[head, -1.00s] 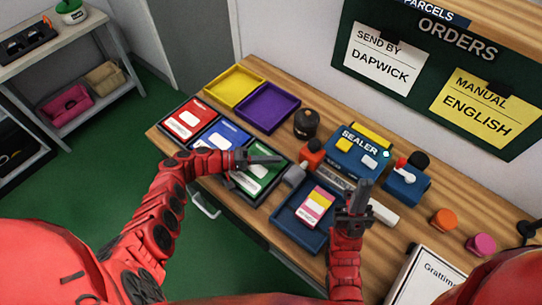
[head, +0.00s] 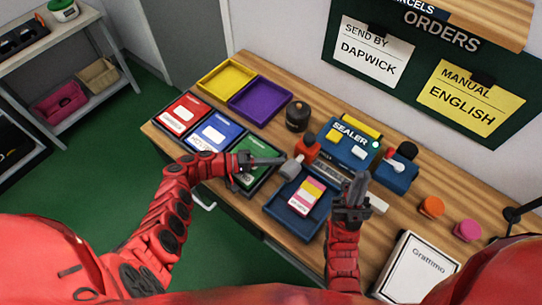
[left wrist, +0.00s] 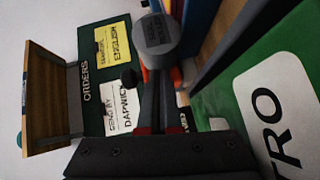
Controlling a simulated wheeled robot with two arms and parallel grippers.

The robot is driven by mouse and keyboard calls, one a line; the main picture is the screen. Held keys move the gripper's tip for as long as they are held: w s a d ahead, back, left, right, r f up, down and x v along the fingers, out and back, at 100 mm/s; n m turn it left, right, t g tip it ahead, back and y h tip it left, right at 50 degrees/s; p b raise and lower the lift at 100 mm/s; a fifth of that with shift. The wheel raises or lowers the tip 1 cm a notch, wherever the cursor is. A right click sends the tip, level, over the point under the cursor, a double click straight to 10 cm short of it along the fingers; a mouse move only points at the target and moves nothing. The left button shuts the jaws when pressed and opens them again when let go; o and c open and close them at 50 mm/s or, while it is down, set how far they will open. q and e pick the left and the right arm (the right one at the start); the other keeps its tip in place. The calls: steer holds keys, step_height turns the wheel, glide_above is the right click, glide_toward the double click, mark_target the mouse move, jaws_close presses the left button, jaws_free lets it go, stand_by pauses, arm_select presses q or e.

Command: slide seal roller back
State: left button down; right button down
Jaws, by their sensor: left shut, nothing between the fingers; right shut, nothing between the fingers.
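The blue sealer (head: 350,140) stands on the bench, with a dark strip along its front. A grey cylinder (head: 291,168), which looks like the seal roller, sits at the strip's left end. In the left wrist view a round grey end (left wrist: 160,33) shows close in front of the fingers. My left gripper (head: 282,160) is shut and empty, its tips beside the grey cylinder; I cannot tell whether they touch it. My right gripper (head: 357,183) is shut and empty, pointing up in front of the sealer, hiding part of its front right.
A blue tray (head: 278,207) with a colourful parcel (head: 306,196) lies in front of the sealer. Red (head: 183,114), blue and green bins line the left. A dark canister (head: 297,115) and an orange knob (head: 432,207) stand nearby. A white Grattimo box (head: 420,268) is at front right.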

arm_select(q)
steer(key=s+d, duration=0.2)
steer(key=s+d+p, duration=0.1)
steer(key=d, duration=0.2)
steer(key=s+d+p, duration=0.1)
steer(key=s+d, duration=0.1)
steer(key=shift+s+d, duration=0.35)
steer(key=s+d, duration=0.3)
steer(key=d, duration=0.1)
steer(key=s+d+b, duration=0.1)
steer(key=s+d, duration=0.2)
steer(key=d, duration=0.1)
steer(key=s+d+b, duration=0.1)
steer(key=s+d, duration=0.1)
steer(key=d, duration=0.2)
steer(key=shift+s, duration=0.4)
steer(key=shift+s+d, duration=0.35)
steer(key=shift+d, duration=0.2)
steer(key=shift+s, duration=0.1)
steer(key=shift+d, duration=0.1)
